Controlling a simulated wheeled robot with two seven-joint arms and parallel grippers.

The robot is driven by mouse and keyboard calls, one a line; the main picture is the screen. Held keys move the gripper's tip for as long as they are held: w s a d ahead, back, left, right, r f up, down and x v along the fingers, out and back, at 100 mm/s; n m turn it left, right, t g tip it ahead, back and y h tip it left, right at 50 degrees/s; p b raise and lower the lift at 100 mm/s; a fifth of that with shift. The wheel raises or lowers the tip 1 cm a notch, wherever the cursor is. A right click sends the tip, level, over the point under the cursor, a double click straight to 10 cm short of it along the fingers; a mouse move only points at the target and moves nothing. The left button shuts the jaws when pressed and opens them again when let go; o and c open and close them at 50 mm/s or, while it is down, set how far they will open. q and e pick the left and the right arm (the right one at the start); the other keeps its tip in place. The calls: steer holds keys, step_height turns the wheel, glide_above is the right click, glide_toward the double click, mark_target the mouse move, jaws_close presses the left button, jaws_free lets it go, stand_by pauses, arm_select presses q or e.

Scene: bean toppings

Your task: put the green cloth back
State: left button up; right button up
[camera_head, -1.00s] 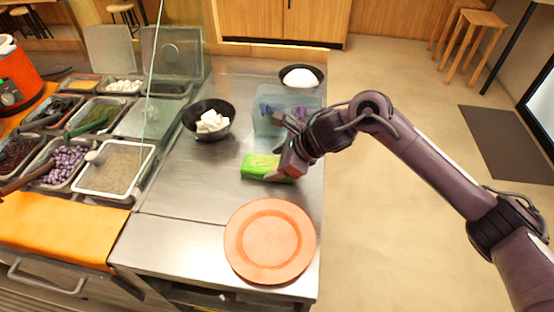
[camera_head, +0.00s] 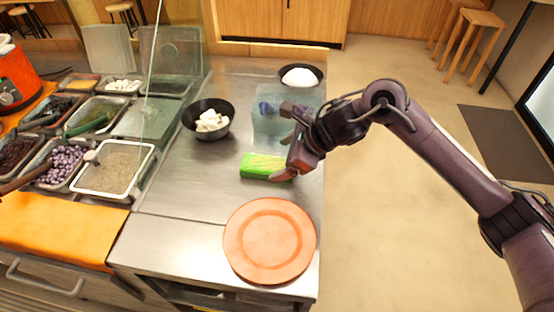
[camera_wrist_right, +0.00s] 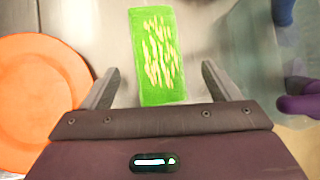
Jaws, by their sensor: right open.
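The green cloth (camera_head: 263,166) is a folded block with pale yellow-green marks, lying on the steel counter between the orange plate and the clear blue-tinted container. My right gripper (camera_head: 284,160) is at the cloth's right end. In the right wrist view the green cloth (camera_wrist_right: 157,55) runs away from between the two fingers of my right gripper (camera_wrist_right: 157,82), which are apart with gaps on both sides of it. The cloth still rests on the counter. My left gripper is not in view.
An orange plate (camera_head: 269,241) lies at the counter's front. The clear container (camera_head: 268,128) with purple items stands behind the cloth. A black bowl of white cubes (camera_head: 209,119) is at left. A bowl of white food (camera_head: 301,76) is at the back. The counter's right edge is close.

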steer(key=v, duration=0.9)
steer(key=shift+b, duration=0.35)
